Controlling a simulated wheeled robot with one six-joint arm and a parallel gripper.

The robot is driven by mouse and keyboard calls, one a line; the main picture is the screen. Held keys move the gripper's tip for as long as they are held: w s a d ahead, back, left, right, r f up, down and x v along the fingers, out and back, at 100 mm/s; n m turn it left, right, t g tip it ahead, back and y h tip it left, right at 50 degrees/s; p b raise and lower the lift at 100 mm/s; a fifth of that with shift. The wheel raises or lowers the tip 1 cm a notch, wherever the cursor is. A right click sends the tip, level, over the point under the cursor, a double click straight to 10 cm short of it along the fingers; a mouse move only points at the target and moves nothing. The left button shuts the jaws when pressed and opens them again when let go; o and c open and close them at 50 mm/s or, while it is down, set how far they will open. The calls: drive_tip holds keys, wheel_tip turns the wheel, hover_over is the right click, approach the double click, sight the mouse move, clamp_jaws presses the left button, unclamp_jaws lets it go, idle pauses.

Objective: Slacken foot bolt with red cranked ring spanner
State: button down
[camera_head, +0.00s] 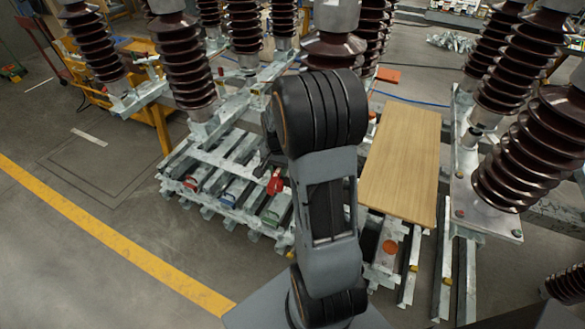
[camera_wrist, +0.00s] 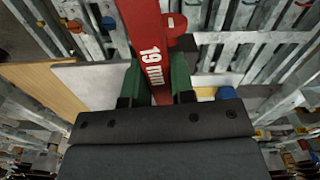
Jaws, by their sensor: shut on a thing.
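The red spanner (camera_wrist: 150,45), marked "19 mm", runs up from my gripper (camera_wrist: 158,88) in the wrist view. My gripper's green-lined fingers are shut on its shank. A rounded red part (camera_wrist: 178,27) shows beside the shank near the top; I cannot tell whether it is the spanner's ring end. In the head view a red piece (camera_head: 275,182), likely the spanner, shows left of my arm above the steel frames. My gripper is mostly hidden behind my arm there. I cannot tell which fixing is the foot bolt, nor whether the spanner touches one.
Galvanised steel frames (camera_head: 215,160) with coloured caps lie below. Brown ribbed insulators (camera_head: 185,65) stand around at the back and right (camera_head: 525,145). A wooden board (camera_head: 402,160) lies right of my arm. Open floor with a yellow line (camera_head: 110,235) is at the left.

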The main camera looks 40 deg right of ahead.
drive_tip(key=shift+w+a+r+m, duration=0.1)
drive_tip(key=shift+w+a+m, duration=0.2)
drive_tip(key=shift+w+m, duration=0.35)
drive_tip(key=shift+s+p, duration=0.15)
drive_tip(key=shift+p, duration=0.7)
drive_tip(key=shift+f+b, duration=0.95)
drive_tip(key=shift+f, duration=0.25)
idle(0.5)
drive_tip(key=shift+s, duration=0.1)
idle(0.4)
drive_tip(key=shift+s+d+n, duration=0.95)
drive_tip(key=shift+d+n, duration=0.6)
drive_tip(key=shift+n, duration=0.45)
drive_tip(key=shift+s+d+n, duration=0.9)
drive_tip(key=shift+d+n, duration=0.6)
drive_tip(key=shift+n, duration=0.55)
drive_tip(key=shift+s+d+n, duration=0.95)
drive_tip(key=shift+d+n, duration=0.6)
drive_tip(key=shift+n, duration=0.45)
drive_tip(key=shift+r, duration=0.1)
